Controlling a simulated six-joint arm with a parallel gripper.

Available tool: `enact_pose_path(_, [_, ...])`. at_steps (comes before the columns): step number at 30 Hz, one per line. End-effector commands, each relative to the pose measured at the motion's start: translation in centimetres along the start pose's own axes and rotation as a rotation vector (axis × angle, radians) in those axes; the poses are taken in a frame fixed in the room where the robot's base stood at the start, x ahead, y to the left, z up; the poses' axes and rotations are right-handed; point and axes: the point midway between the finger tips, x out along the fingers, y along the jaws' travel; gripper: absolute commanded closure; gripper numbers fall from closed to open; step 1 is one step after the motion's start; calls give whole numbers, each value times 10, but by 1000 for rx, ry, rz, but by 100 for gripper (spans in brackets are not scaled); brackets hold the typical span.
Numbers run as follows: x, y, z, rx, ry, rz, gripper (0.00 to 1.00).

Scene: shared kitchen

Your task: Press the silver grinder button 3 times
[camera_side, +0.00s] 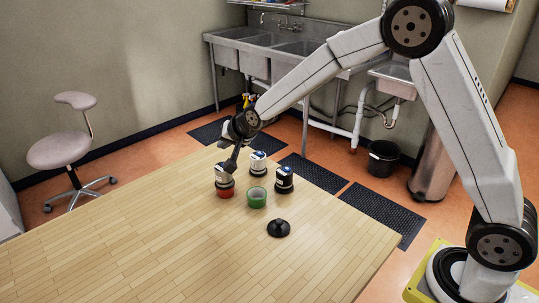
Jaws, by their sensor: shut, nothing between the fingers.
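My gripper (231,166) is shut and empty, pointing down over the wooden table. Its tip is at the top of a small silver-white item with a red lower part (225,190); I cannot tell whether they touch. Behind it to the right stands a white item with a dark blue top and black base (258,165). Right of that stands a black item with a blue and white top (284,181). They look like small grinders. Which one is the silver grinder is not certain at this size, and no button can be made out.
A green round container (257,198) stands close to the right of the red-based item. A black dome-shaped piece (278,229) sits nearer the front. The left and front of the wooden table (150,245) are clear. Sinks (255,50) and a stool (58,150) stand beyond it.

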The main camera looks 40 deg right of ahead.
Motion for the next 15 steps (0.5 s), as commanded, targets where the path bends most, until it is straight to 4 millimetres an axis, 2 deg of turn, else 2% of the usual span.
enact_pose_path(15, [-21,-15,-15,0,0,-1,100])
